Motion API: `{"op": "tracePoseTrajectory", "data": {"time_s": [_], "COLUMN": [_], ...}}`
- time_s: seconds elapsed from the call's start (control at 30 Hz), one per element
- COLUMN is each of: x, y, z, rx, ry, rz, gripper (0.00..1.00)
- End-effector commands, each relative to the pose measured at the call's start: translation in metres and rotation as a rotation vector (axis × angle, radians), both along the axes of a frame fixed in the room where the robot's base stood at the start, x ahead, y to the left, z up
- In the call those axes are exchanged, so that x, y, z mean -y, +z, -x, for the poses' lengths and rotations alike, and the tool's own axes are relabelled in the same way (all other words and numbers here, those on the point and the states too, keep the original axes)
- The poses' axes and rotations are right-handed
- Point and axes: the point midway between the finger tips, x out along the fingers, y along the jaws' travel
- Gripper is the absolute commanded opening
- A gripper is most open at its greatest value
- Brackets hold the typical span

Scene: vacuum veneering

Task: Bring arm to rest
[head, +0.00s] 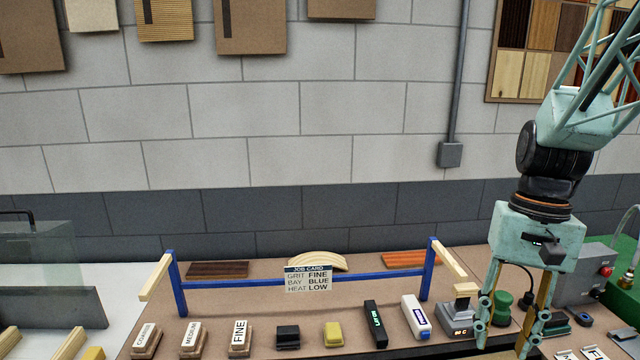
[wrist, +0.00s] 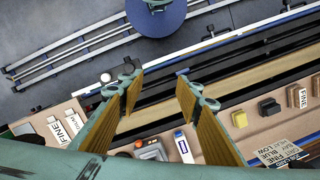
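My gripper (head: 507,345) hangs at the right of the head view with its fingers pointing down, over the right part of the workbench (head: 270,335). Its two fingers are spread apart with nothing held between them. The wrist view also shows my gripper (wrist: 160,84) open, with tan inner pads, above the bench's front edge. No object touches the fingers in the wrist view. The upper arm link runs out of the head view at the top right.
A blue frame (head: 350,278) carries a job card (head: 307,279) reading FINE, BLUE, LOW. Sanding blocks (head: 239,338), a yellow block (head: 333,334), a white device (head: 416,318) and a grey device (head: 461,316) line the bench. A grey control box (head: 585,280) stands behind my gripper.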

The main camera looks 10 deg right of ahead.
Motion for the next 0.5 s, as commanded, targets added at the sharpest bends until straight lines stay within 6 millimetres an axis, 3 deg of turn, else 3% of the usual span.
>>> {"op": "tracePoseTrajectory", "data": {"time_s": [0.5], "x": [-0.056], "y": [0.042], "z": [0.020], "rx": [0.113], "ry": [0.135], "rz": [0.053], "gripper": [0.32]}}
